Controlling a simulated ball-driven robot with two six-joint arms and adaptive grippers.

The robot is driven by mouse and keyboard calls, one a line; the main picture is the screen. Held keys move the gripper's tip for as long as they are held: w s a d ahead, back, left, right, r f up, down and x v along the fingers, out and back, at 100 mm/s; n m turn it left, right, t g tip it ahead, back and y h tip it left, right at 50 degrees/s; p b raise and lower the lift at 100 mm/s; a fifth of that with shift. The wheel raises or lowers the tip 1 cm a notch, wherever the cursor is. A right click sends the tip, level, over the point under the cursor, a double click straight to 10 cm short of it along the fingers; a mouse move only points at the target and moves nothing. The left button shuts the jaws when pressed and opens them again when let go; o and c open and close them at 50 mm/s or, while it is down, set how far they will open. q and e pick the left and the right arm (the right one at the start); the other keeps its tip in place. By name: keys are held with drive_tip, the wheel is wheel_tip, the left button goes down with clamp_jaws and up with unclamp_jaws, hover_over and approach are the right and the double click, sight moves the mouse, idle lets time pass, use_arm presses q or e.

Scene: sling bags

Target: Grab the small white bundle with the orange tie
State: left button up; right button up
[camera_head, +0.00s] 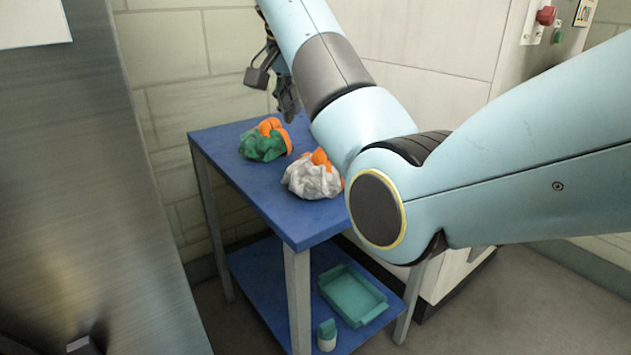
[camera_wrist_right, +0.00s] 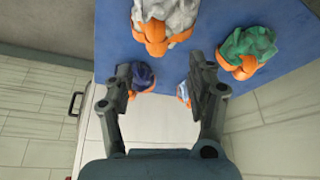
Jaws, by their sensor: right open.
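A small white bundle (camera_wrist_right: 182,90) with a bit of orange shows in the right wrist view, close beside the right-hand finger, which partly covers it. A small dark blue bundle (camera_wrist_right: 142,77) with an orange tie lies beside the left-hand finger. My right gripper (camera_wrist_right: 162,76) is open, with nothing held between its fingers. In the head view my right gripper (camera_head: 272,86) is above the far part of the blue table (camera_head: 262,205). Both small bundles are hidden there, probably behind my arm. My left gripper is not in view.
A larger white bundle (camera_head: 311,180) and a green bundle (camera_head: 264,146), both with orange ties, lie on the tabletop. The lower shelf holds a teal tray (camera_head: 352,296) and a small teal-and-white container (camera_head: 326,336). A metal panel (camera_head: 80,180) stands at left.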

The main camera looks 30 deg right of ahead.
sight(321, 149)
drive_tip(key=b+x, duration=0.3)
drive_tip(key=x, duration=0.2)
drive_tip(key=shift+s+d, duration=0.1)
drive_tip(key=b+x, duration=0.1)
drive_tip(key=x, duration=0.3)
drive_tip(key=shift+s+d+b, duration=0.1)
drive_tip(key=shift+d+b, duration=0.05)
drive_tip(key=shift+b, duration=0.25)
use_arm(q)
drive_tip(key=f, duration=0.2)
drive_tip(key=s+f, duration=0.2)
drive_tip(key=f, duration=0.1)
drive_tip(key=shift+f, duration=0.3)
use_arm(e)
drive_tip(key=shift+r, duration=0.1)
clamp_jaws()
